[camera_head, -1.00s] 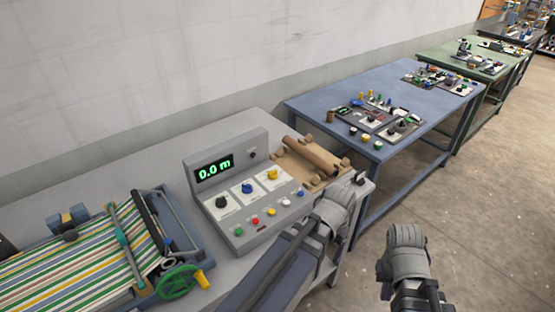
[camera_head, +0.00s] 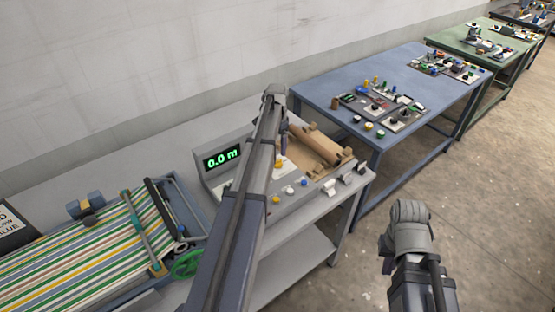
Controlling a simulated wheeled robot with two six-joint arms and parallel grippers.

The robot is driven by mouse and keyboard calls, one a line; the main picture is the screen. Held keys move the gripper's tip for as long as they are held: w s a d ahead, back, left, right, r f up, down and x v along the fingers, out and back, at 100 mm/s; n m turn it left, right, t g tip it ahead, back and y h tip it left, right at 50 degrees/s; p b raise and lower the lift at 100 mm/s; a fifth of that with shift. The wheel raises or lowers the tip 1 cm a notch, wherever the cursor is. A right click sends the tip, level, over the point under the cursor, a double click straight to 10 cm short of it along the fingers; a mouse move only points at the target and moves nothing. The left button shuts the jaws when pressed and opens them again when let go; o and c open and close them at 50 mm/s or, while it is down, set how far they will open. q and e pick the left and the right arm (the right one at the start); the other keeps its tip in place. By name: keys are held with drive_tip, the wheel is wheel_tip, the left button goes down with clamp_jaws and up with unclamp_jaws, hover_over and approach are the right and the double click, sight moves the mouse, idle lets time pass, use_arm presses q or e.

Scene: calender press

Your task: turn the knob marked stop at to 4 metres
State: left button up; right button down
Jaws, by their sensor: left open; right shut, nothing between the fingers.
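The grey control box (camera_head: 208,160) stands on the grey bench, its green display (camera_head: 222,158) reading 0.0 m. Part of the yellow knob (camera_head: 279,163) shows just right of the arm. The knob markings cannot be read. My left gripper (camera_head: 284,140) is open above the box's right end, partly hidden by its own wrist, apart from the knobs as far as I can tell. My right gripper (camera_head: 385,263) is shut and empty over the floor at right.
A brown roller (camera_head: 321,145) on a wooden tray lies right of the box. A striped-cloth machine (camera_head: 85,255) with a green handwheel (camera_head: 187,264) stands at left. A blue table (camera_head: 330,85) with several parts is beyond. The floor at right is clear.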

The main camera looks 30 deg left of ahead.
sight(278, 160)
use_arm(q)
drive_tip(key=shift+f+b, duration=3.75)
drive_tip(key=shift+f, duration=0.1)
clamp_jaws()
